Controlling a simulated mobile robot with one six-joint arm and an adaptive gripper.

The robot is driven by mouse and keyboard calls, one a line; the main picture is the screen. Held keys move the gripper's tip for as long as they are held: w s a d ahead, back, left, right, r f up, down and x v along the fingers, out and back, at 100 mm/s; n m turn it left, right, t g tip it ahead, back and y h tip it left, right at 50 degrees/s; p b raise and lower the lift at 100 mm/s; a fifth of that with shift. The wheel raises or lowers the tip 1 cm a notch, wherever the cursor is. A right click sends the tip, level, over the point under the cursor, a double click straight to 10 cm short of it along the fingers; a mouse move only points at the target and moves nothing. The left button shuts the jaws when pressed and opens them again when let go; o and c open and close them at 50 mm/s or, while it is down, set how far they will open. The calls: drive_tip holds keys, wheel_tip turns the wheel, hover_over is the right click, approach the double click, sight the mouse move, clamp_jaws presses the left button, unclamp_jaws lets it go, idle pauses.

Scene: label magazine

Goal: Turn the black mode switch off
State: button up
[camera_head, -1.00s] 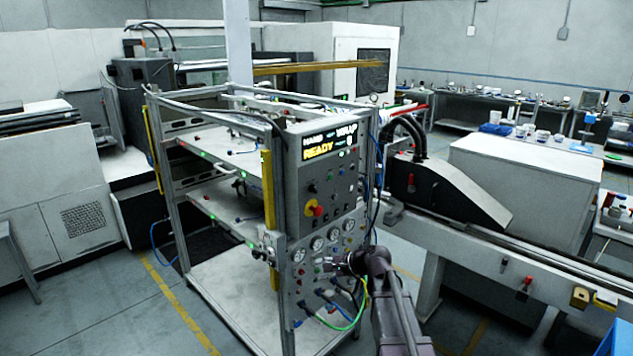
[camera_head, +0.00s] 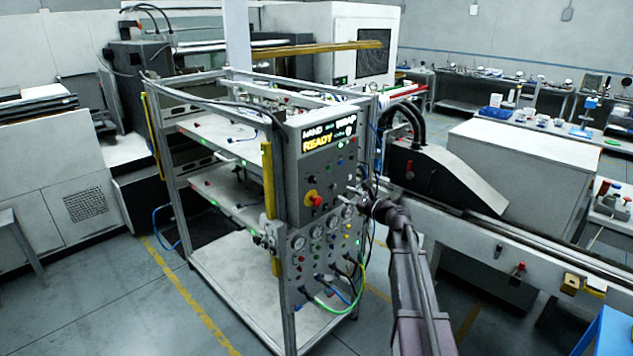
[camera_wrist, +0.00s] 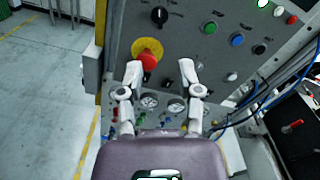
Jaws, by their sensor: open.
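The black mode switch (camera_wrist: 159,16) is a round black knob with a white mark, high on the grey panel in the wrist view, above the red emergency button (camera_wrist: 148,60) on its yellow plate. In the head view it is a small dark knob (camera_head: 312,188) on the control panel. My gripper (camera_wrist: 161,70) is open and empty in the wrist view, its fingertips below the switch and on either side of the panel area beside the red button. In the head view my gripper (camera_head: 350,194) is at the panel's right side. Whether a fingertip touches the panel cannot be told.
Green, blue and black buttons (camera_wrist: 237,40) sit right of the switch. Gauges (camera_wrist: 149,101) lie below the red button. Blue cables (camera_wrist: 250,108) hang at the right. A display (camera_head: 328,135) reads READY. Open floor (camera_head: 120,290) lies left of the frame.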

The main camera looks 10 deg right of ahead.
sight(315, 180)
drive_tip(key=x, duration=1.4)
clamp_jaws()
